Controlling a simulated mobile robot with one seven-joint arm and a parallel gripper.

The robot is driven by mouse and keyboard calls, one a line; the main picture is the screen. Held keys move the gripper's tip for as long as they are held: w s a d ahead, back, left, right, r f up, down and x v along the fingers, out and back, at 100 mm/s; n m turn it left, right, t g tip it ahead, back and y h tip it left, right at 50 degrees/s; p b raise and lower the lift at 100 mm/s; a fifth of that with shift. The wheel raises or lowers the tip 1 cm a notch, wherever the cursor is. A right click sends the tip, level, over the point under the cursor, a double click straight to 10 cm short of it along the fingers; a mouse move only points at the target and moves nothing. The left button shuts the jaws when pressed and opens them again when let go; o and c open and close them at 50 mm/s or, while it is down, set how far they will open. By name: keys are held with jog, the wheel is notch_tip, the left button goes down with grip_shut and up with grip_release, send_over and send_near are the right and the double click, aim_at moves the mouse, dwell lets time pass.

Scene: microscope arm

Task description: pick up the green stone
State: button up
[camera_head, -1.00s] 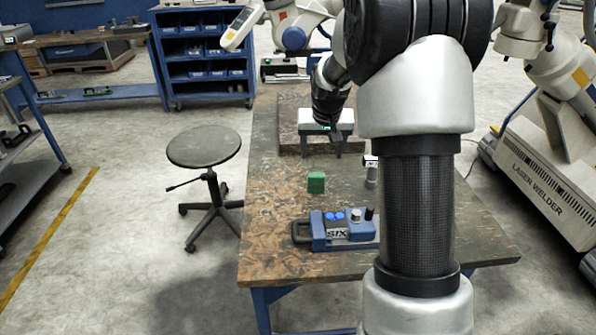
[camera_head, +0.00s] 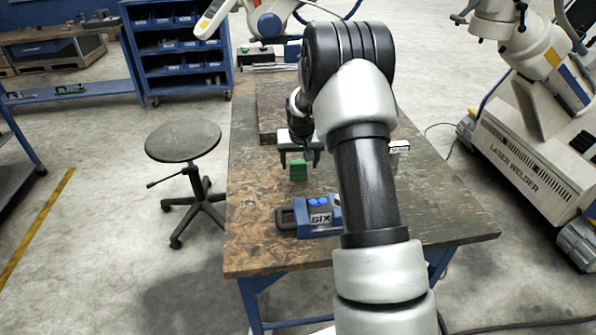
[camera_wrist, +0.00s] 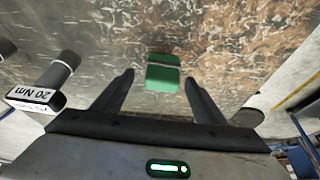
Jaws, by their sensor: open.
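The green stone (camera_head: 298,170) is a small green block on the wooden workbench (camera_head: 262,225), behind the blue device. In the wrist view the green stone (camera_wrist: 162,74) lies ahead of my fingers, near the middle of the gap between them. My gripper (camera_wrist: 158,82) is open and empty, with one dark finger on each side. In the head view my gripper (camera_head: 299,158) hangs close to the stone, partly hidden by my arm. I cannot tell the exact height between fingers and stone.
A blue device marked SIX (camera_head: 318,218) sits in front of the stone. A tool labelled 20 Nm (camera_wrist: 38,98) lies left in the wrist view. A stool (camera_head: 184,142) stands left of the bench. The bench's left front is clear.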

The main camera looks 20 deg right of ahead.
aim_at(298, 164)
jog(key=x, duration=0.4)
jog(key=shift+a+f, duration=0.1)
jog(key=shift+a, duration=0.1)
jog(key=c, duration=1.3)
jog(key=shift+r+p, duration=0.3)
jog(key=shift+r, duration=4.75)
jog(key=o, duration=0.4)
jog(key=shift+c, duration=0.6)
